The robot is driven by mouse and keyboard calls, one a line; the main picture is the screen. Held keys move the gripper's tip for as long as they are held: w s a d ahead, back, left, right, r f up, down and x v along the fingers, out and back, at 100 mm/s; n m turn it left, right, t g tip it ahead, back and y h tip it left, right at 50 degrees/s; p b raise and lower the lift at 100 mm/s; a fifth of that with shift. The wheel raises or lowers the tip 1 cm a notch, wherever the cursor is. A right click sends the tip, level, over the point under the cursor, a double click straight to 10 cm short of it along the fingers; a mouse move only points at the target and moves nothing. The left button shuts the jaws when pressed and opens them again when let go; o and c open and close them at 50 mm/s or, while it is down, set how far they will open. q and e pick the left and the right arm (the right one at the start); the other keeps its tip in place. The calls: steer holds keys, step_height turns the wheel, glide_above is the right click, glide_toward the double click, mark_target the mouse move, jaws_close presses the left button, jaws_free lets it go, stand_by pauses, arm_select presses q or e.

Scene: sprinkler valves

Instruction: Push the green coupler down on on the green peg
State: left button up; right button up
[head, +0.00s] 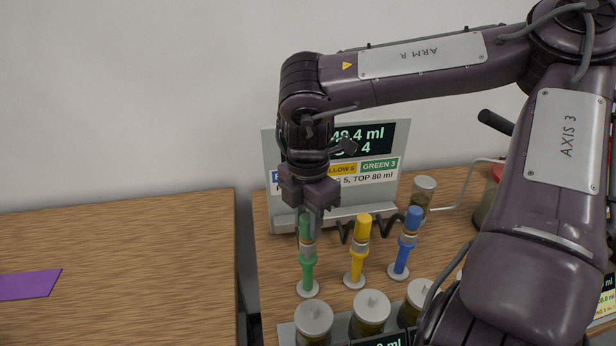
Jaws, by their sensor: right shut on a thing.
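The green coupler (306,227) is the upper green piece standing over the green peg (307,266), which rises from a pale round base on the wooden table. My right gripper (309,218) points down from above and is shut on the green coupler. The coupler is upright and in line with the peg, with a metallic section showing between the two green parts. The fingers cover part of the coupler, so I cannot tell exactly how it sits on the peg. My left gripper is out of view.
A yellow peg (357,263) and a blue peg (402,256) stand close on the right. Lidded jars (313,319) line the front. A display panel (385,178) stands behind. A purple sheet (28,285) lies on the mostly clear left table (150,250), across a gap.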

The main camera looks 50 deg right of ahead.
steer(key=shift+f+b, duration=0.7)
steer(key=shift+f, duration=0.3)
steer(key=o, duration=0.6)
steer(key=shift+f, duration=0.1)
steer(key=o, duration=0.6)
steer(key=shift+c, duration=0.2)
step_height(320, 180, up, 5)
steer(key=p, duration=0.4)
steer(key=shift+r, duration=0.2)
step_height(320, 180, up, 8)
steer(key=p, duration=0.6)
steer(key=shift+p, duration=0.3)
